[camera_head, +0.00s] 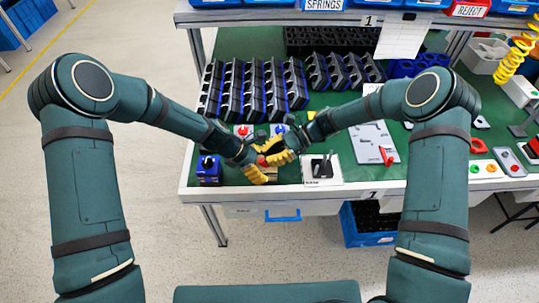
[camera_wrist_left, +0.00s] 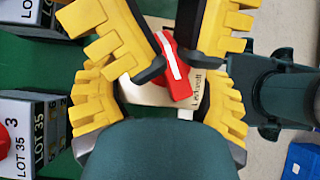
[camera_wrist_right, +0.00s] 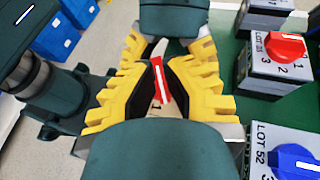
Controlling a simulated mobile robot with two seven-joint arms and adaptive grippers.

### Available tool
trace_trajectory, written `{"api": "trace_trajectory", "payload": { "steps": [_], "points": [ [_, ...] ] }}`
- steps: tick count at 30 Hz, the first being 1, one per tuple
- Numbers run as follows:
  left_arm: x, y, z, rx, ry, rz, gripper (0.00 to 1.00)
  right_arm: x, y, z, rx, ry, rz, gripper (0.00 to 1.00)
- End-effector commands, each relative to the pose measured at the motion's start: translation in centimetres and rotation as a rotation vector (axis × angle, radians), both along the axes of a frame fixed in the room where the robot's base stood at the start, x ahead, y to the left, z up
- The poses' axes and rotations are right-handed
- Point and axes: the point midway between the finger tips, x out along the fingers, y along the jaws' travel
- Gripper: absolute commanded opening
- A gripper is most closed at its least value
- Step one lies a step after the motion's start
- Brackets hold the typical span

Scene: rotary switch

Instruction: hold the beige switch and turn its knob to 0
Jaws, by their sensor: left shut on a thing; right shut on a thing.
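The beige switch (camera_wrist_left: 148,92) is mostly hidden between the two grippers. Its red knob (camera_wrist_left: 174,68) with a white line shows in the left wrist view, and the knob also shows in the right wrist view (camera_wrist_right: 161,80). My left gripper (camera_head: 256,174) is shut on the switch body, with yellow fingers on either side. My right gripper (camera_head: 276,158) is shut on the red knob, its dark fingertips on both sides. In the right wrist view, the white line runs nearly lengthwise between the right fingers. A "1" is partly visible on the body; the 0 mark is hidden.
Other grey switches with red (camera_wrist_right: 284,46) and blue (camera_wrist_right: 294,160) knobs stand close by. A white plate with a black part (camera_head: 321,168) lies to the right. Black racks (camera_head: 250,90) fill the back.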

Motion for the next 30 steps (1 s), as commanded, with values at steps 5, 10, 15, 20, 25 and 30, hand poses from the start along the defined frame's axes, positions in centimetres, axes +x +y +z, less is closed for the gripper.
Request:
{"api": "trace_trajectory", "payload": {
  "steps": [5, 10, 15, 20, 25, 30],
  "points": [
    [-0.1, 0.1, -0.1, 0.001, 0.002, 0.0, 0.31, 0.0, -0.1, -0.3, -0.006, 0.001, -0.001, 0.0],
    [-0.1, 0.0, -0.1, 0.001, 0.002, 0.0, 0.31, -0.1, -0.1, -0.3, -0.006, 0.002, -0.002, 0.5],
    [-0.1, 0.1, -0.1, 0.001, 0.001, 0.0, 0.31, 0.0, -0.1, -0.2, -0.003, 0.001, -0.001, 0.5],
    [0.0, 0.1, -0.1, 0.001, 0.001, 0.0, 0.31, 0.1, -0.2, -0.1, -0.003, 0.0, -0.001, 0.5],
    [0.0, 0.1, -0.1, 0.002, 0.001, 0.0, 0.31, 0.7, -1.7, 0.6, -0.003, -0.003, -0.004, 0.5],
    [0.0, 0.1, -0.1, 0.002, 0.001, 0.001, 0.31, 1.7, -4.7, 1.9, -0.004, -0.003, -0.005, 0.5]
  ]
}}
